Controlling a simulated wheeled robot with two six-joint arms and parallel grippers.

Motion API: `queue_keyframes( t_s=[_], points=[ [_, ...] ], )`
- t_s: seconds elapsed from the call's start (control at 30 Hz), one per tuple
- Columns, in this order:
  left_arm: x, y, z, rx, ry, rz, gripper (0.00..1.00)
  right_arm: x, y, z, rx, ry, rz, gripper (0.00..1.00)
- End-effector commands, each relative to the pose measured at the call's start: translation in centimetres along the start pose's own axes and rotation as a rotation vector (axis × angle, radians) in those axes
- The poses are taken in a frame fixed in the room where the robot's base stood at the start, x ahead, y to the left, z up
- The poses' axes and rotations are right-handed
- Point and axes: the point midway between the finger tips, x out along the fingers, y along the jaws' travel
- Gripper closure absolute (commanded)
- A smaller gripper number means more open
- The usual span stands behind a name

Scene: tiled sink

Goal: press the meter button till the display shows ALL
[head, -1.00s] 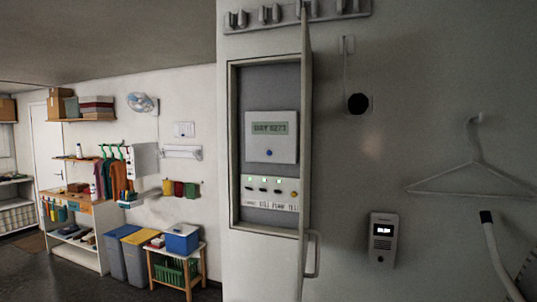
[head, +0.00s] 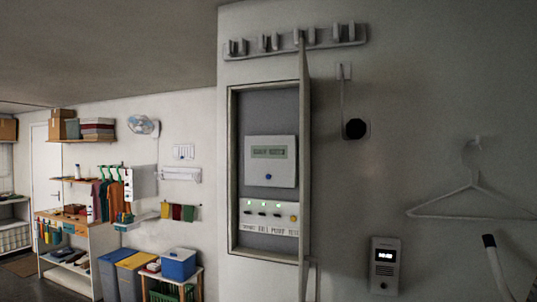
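The meter (head: 270,174) is a white box inside an open recessed wall cabinet (head: 233,170). Its grey-green display (head: 269,152) carries faint dark characters that I cannot read reliably. Neither of my grippers shows in the head view.
The cabinet door (head: 304,160) stands open, edge-on, along the right of the cabinet. A panel with green lights (head: 269,213) is below the meter. A hook rail (head: 295,40), an intercom (head: 385,265) and a hanger (head: 473,195) are on the wall. Shelves and bins stand at left.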

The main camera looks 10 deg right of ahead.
Motion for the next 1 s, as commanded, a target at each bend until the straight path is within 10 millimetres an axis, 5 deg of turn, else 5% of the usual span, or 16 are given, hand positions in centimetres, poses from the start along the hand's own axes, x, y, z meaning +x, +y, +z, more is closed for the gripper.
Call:
queue_keyframes(
  t_s=[0.33,0.47,1.0],
  points=[
    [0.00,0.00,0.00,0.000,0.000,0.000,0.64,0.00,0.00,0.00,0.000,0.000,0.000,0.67],
    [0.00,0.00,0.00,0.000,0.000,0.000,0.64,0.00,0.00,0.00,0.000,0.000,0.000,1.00],
    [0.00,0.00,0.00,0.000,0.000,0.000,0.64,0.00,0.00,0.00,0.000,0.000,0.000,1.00]
  ],
)
